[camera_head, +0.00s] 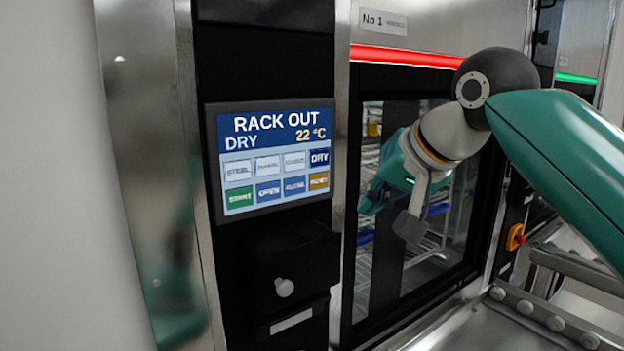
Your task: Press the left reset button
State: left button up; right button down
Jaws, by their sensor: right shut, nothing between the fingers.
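The washer's control screen (269,155) faces me at the left of the glass door. It reads RACK OUT, DRY, 22 °C, above two rows of touch buttons. An orange button (318,181) sits at the lower right of the screen; its small label is blurred, so I cannot tell whether it says reset. My right gripper (408,228) is in front of the door glass, right of the screen and apart from it. It is shut and empty, pointing down. My left gripper is not in view.
The washer, marked No 1, has a red light strip (405,57) above its glass door (440,262). A black box with a round grey knob (284,288) juts out below the screen. A roller conveyor (540,316) and an orange-red switch (515,237) are at right.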

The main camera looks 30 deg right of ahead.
aim_at(319, 181)
jog(key=w+p, duration=0.1)
jog(key=w, duration=0.1)
jog(key=w+p, duration=0.1)
jog(key=w, duration=0.2)
jog(key=w+p, duration=0.1)
jog(key=w, duration=0.1)
jog(key=shift+w+a+r, duration=0.1)
jog(key=shift+w+a, duration=0.3)
jog(key=shift+w+p, duration=0.35)
jog(key=shift+w, duration=0.3)
dwell(0.9)
jog(key=shift+w+p, duration=0.25)
jog(key=shift+p, duration=0.1)
jog(key=shift+w+a, duration=0.1)
jog(key=shift+w, duration=0.05)
